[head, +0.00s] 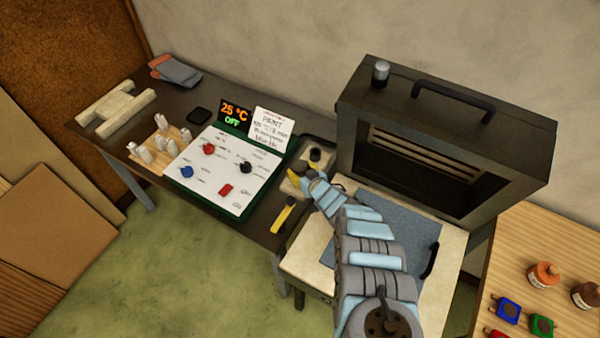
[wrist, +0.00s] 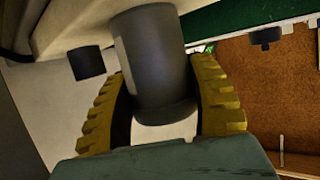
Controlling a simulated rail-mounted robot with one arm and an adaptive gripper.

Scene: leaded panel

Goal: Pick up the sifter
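A dark grey cylinder (wrist: 150,60), which I take to be the sifter, stands between the yellow fingers of my gripper (wrist: 162,75) in the wrist view. One finger is on each side, close against it; whether both press on it is unclear. Its far end meets a pale surface.
A small dark piece (head: 315,154) is beside the gripper. A yellow-handled tool (head: 283,214) lies in front. The white control board (head: 222,172) is to the left. The kiln (head: 350,125) rises behind my arm, with a silver-topped jar (head: 381,72) on it.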

